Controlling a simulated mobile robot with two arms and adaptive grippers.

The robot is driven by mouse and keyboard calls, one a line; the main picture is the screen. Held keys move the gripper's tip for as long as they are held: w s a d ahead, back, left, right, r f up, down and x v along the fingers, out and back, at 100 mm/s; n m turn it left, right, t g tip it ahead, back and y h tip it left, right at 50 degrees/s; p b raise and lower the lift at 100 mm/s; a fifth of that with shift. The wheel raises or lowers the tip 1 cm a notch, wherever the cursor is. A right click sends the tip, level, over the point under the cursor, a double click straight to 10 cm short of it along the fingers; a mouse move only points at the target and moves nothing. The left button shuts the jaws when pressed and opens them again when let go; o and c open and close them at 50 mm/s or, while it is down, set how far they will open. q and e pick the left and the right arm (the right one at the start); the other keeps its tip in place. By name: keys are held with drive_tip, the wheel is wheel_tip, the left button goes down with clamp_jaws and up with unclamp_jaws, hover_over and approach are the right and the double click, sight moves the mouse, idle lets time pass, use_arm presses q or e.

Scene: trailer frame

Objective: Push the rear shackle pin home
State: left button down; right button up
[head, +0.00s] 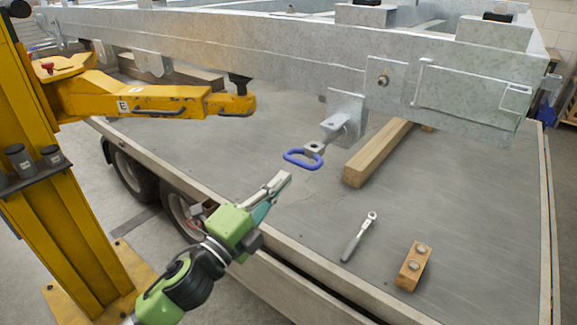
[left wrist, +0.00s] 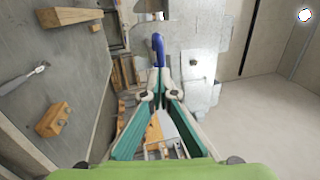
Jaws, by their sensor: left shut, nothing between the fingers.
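The rear shackle pin shows as a blue loop handle (head: 303,159) on a short grey end, sticking out toward me from the galvanised bracket (head: 346,114) under the frame beam. How deep the pin sits inside the bracket is hidden. My left gripper (head: 281,181) is shut and empty, its tips just below and left of the blue handle, apparently apart from it. In the left wrist view the blue handle (left wrist: 158,49) stands just beyond the closed fingertips (left wrist: 160,92). My right gripper is in neither view.
The galvanised frame (head: 300,50) spans above the grey trailer deck (head: 240,145). A yellow lifting arm (head: 160,100) stands at left. A timber beam (head: 376,152), a ratchet wrench (head: 358,238) and a wooden block with two studs (head: 413,268) lie on the deck to the right.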

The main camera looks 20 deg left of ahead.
sight(309, 156)
use_arm(q)
drive_tip(key=p+x, duration=0.1)
drive_tip(key=x, duration=0.2)
drive_tip(key=shift+s+r, duration=0.1)
drive_tip(key=shift+w, duration=0.25)
drive_tip(key=x, duration=0.2)
drive_tip(key=f+x, duration=0.1)
drive_tip(key=x, duration=0.4)
drive_tip(key=shift+w+d+f, duration=0.2)
drive_tip(key=shift+w+f, duration=0.05)
drive_tip(key=shift+r, duration=0.1)
drive_tip(key=shift+a, duration=0.1)
